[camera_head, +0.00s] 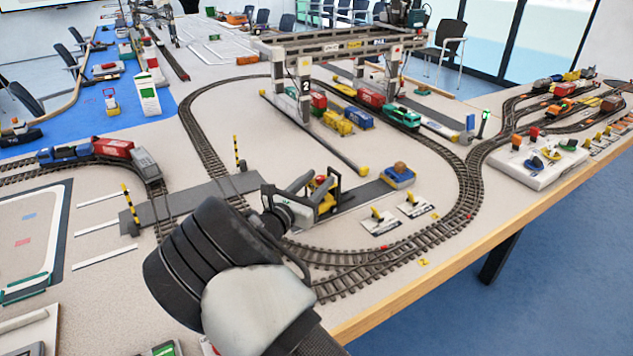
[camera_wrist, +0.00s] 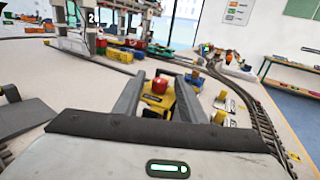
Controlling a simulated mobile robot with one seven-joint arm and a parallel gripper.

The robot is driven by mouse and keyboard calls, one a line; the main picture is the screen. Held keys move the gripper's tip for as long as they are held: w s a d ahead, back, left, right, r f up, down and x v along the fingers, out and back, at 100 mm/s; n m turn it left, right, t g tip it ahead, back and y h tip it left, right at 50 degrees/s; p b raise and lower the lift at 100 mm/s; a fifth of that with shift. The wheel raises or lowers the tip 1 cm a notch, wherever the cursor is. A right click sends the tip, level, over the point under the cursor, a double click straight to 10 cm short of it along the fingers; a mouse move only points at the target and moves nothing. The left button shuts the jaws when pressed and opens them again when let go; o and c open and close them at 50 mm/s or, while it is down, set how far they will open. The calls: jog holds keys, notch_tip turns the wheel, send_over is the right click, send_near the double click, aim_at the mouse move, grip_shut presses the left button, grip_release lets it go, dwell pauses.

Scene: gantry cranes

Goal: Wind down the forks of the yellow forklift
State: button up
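In the wrist view the two grey fingers of my gripper (camera_wrist: 160,82) are apart. The yellow forklift (camera_wrist: 157,105) shows between and beyond them, with a red round part (camera_wrist: 160,86) on it between the fingertips. I cannot tell whether the fingers touch it. The forks and their height cannot be made out.
A gantry crane (camera_head: 304,88) straddles several colored containers behind the forklift. Two small lever plates (camera_head: 380,221) and a blue and yellow vehicle (camera_head: 398,176) stand to the right. Curved track (camera_head: 463,200) surrounds the area. A striped post (camera_head: 238,152) stands to the left.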

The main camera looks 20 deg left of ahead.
jog(key=p+v, duration=0.2)
jog(key=v, duration=1.5)
jog(key=shift+s+p, duration=0.25)
jog(key=shift+p, duration=0.15)
jog(key=w+d+r+m+g+h, duration=0.15)
jog(key=d+r+m+g, duration=0.4)
jog(key=d, duration=0.85)
jog(key=d+r+m+g+h, duration=0.25)
jog(key=d+m+g, duration=0.35)
jog(key=d+m, duration=0.6)
jog(key=s+d+r+m+g+y, duration=0.4)
jog(key=s+d, duration=0.3)
jog(key=d, duration=0.5)
jog(key=s+d+r+m+t+y, duration=0.2)
jog(key=s+r+m, duration=0.1)
jog(key=s+m, duration=0.3)
jog(key=s+d+r+m+t+y, duration=0.2)
jog(key=s+r+m, duration=0.1)
jog(key=s+m, duration=0.25)
notch_tip(320, 180, up, 20)
jog(key=p, duration=2)
jog(key=shift+a+r, duration=0.2)
jog(key=shift+a, duration=0.05)
